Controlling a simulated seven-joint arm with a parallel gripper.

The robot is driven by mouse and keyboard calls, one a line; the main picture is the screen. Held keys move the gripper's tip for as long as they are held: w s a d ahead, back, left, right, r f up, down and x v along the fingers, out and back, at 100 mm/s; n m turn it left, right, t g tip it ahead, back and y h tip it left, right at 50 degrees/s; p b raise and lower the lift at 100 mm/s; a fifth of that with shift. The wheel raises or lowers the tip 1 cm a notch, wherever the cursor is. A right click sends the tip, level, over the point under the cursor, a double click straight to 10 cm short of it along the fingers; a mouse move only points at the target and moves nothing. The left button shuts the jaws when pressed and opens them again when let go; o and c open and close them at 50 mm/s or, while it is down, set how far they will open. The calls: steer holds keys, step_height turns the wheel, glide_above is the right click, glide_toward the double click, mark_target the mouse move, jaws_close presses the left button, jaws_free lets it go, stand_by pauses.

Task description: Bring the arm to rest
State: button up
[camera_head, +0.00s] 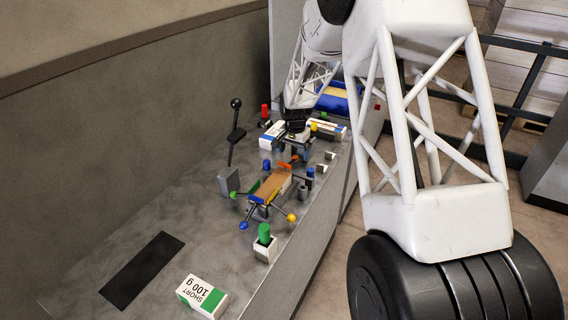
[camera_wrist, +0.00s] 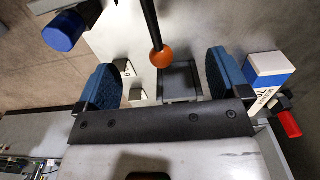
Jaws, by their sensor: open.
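My gripper (camera_wrist: 165,82) shows in the wrist view with its two blue-padded fingers wide apart. No object is held between them. An orange ball on a dark rod (camera_wrist: 162,57) and a grey block (camera_wrist: 180,80) show beyond the gap between the fingers. In the head view my gripper (camera_head: 296,134) hangs over the far half of the grey bench (camera_head: 190,215), beyond a fixture with coloured ball knobs; its fingertips are too small to make out there.
A brown-topped block (camera_head: 270,186) sits among the knobs. White-and-blue packs (camera_head: 271,136) flank my gripper. A black lever (camera_head: 235,135) stands to the left. Near are a green-topped post (camera_head: 264,236), a "SHORT 100 g" pack (camera_head: 202,297) and a dark mat (camera_head: 142,270). The near-left bench is mostly clear.

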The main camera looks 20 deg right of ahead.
steer(key=shift+r, duration=0.35)
stand_by(0.3)
steer(key=shift+s+r, duration=0.15)
steer(key=shift+r, duration=0.1)
steer(key=s+a+r+n+t, duration=0.15)
steer(key=s+a+r, duration=0.25)
steer(key=s+r, duration=0.6)
steer(key=s+a+r+n, duration=0.3)
steer(key=s+r, duration=0.6)
steer(key=s, duration=0.2)
steer(key=s+a+r+n, duration=0.1)
steer(key=s+a+n, duration=0.1)
steer(key=s, duration=1.1)
steer(key=s+a+r+n+t, duration=0.1)
steer(key=s+a+n, duration=0.1)
steer(key=s, duration=1.1)
steer(key=shift+a+r, duration=0.15)
steer(key=shift+r, duration=0.2)
